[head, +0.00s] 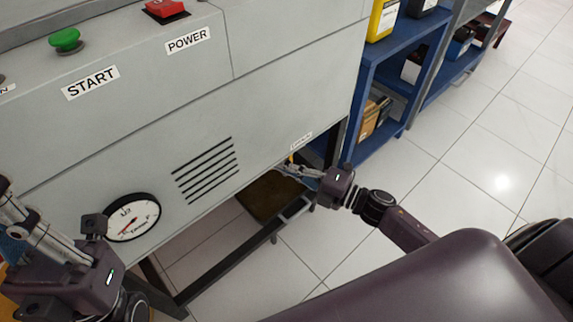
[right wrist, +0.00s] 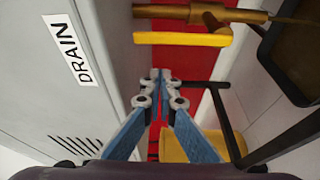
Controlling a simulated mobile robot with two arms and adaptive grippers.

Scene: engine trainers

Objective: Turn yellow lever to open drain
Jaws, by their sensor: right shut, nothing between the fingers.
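The yellow lever (right wrist: 182,39) lies crosswise below a brass drain valve (right wrist: 200,14) in the right wrist view. In the head view only a small yellow sliver of the lever (head: 291,157) shows under the cabinet's lower edge. My right gripper (right wrist: 160,76) is shut and empty, its fingertips a short way from the lever, with a visible gap in the picture. In the head view the right gripper (head: 286,169) reaches under the DRAIN label (head: 301,140). My left gripper (head: 12,195) is at the lower left edge, partly cut off; its opening is unclear.
The grey cabinet (head: 190,95) carries a green START button (head: 66,40), a red POWER switch (head: 165,8) and a gauge (head: 133,217). A dark tray (head: 268,200) sits beneath the cabinet. Blue shelves (head: 398,60) stand behind; the tiled floor at right is clear.

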